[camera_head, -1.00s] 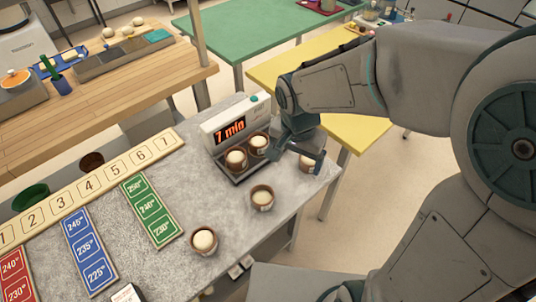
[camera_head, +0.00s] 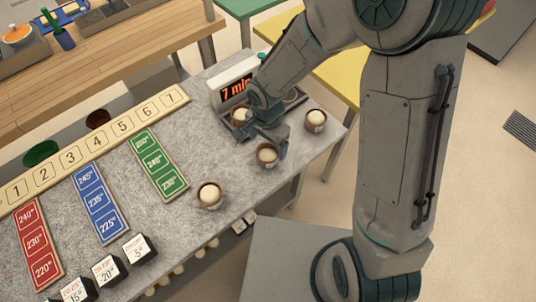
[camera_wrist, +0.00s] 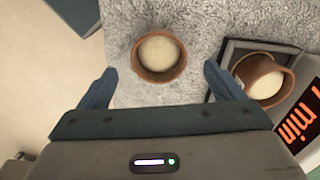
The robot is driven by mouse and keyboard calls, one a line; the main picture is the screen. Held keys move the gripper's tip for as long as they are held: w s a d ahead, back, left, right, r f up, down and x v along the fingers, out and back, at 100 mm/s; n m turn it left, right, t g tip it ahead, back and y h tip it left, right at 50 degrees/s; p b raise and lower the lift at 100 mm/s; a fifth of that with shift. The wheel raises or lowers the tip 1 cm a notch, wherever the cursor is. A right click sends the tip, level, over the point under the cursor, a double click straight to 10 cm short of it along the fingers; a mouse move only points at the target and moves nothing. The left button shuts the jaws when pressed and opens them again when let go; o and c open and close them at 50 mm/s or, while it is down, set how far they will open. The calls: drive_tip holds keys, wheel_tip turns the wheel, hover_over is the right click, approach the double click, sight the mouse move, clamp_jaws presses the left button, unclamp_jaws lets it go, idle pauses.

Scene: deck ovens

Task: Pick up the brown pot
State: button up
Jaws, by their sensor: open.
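Several brown pots with pale, round contents stand on the grey speckled counter (camera_head: 120,175). One brown pot (camera_head: 267,157) is right beside my gripper (camera_head: 268,143) in the head view. In the wrist view, a brown pot (camera_wrist: 159,75), which looks like the same one, lies ahead between the spread fingers of my gripper (camera_wrist: 160,68). My gripper is open, with nothing held and gaps on both sides of the pot. Other brown pots stand nearer the front (camera_head: 210,196) and at the right (camera_head: 316,122). Another pot (camera_head: 240,116) sits on the dark tray, partly hidden by my arm.
Numbered strip (camera_head: 95,148), red, blue and green temperature boards lie left. Small number blocks (camera_head: 135,250) line the front edge.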

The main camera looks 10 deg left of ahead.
sight(267, 152)
drive_tip(key=shift+s+f+p, duration=0.1)
drive_tip(key=shift+f+p, duration=0.45)
drive_tip(key=shift+f, duration=2.15)
drive_tip(key=c, duration=1.2)
